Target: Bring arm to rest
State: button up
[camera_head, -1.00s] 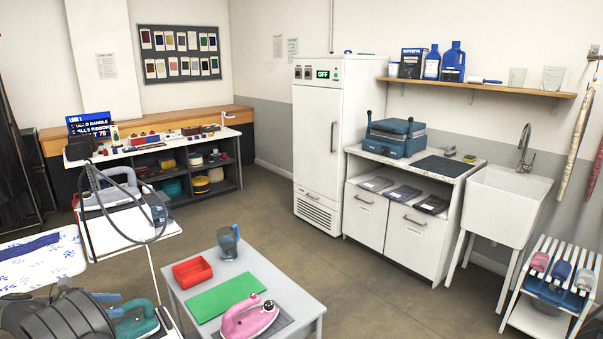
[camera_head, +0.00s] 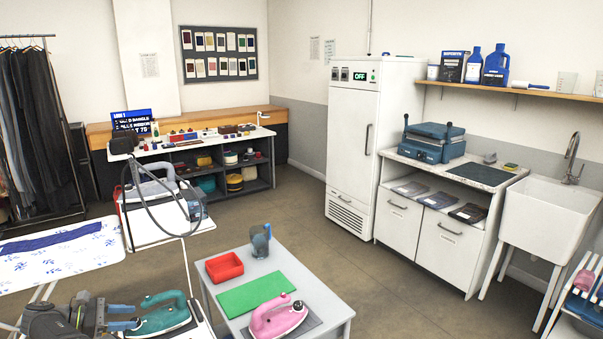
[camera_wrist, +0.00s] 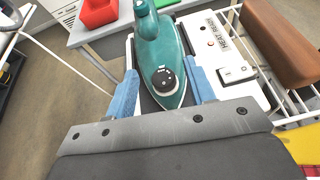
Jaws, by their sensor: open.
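My gripper (camera_head: 132,317) is at the lower left of the head view, with blue fingers apart. The wrist view shows its two blue fingers (camera_wrist: 161,90) open on either side of a teal iron (camera_wrist: 170,62). I cannot tell whether they touch it. In the head view the teal iron (camera_head: 160,314) sits at the right of my fingertips, on a stand whose white top (camera_wrist: 232,60) shows in the wrist view with a "HEAT READY" label.
A grey table (camera_head: 335,312) at the right of the iron holds a red tray (camera_head: 224,267), green mat (camera_head: 255,294), pink iron (camera_head: 277,316) and grey-blue jug (camera_head: 260,241). An ironing board (camera_head: 60,262) lies left. Open floor (camera_head: 310,225) stretches behind the table.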

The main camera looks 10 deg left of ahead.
jog(key=shift+f, duration=0.25)
jog(key=shift+w+d+r, duration=0.15)
jog(key=shift+d+r, duration=0.05)
jog(key=shift+r, duration=0.75)
jog(key=shift+w+d+r, duration=0.1)
jog(key=shift+d+r, duration=0.1)
jog(key=shift+r, duration=0.75)
jog(key=w+d+r, duration=0.4)
jog(key=d+r, duration=0.2)
jog(key=d, duration=0.4)
jog(key=s+a+f, duration=0.1)
jog(key=a+f, duration=0.1)
jog(key=a, duration=0.1)
jog(key=s+a+f, duration=0.2)
jog(key=a, duration=0.2)
jog(key=s+a+f, duration=0.1)
jog(key=a+f, duration=0.1)
jog(key=a, duration=0.1)
jog(key=shift+s+a+f, duration=0.25)
jog(key=shift+a+f, duration=0.15)
notch_tip(320, 180, down, 4)
jog(key=shift+r, duration=0.1)
jog(key=shift+n+t+y, duration=0.3)
jog(key=shift+n+t, duration=0.1)
jog(key=shift+s+d+n+t+y, duration=0.1)
jog(key=shift+d+n+t+y, duration=0.05)
jog(key=shift+n+t+y, duration=0.4)
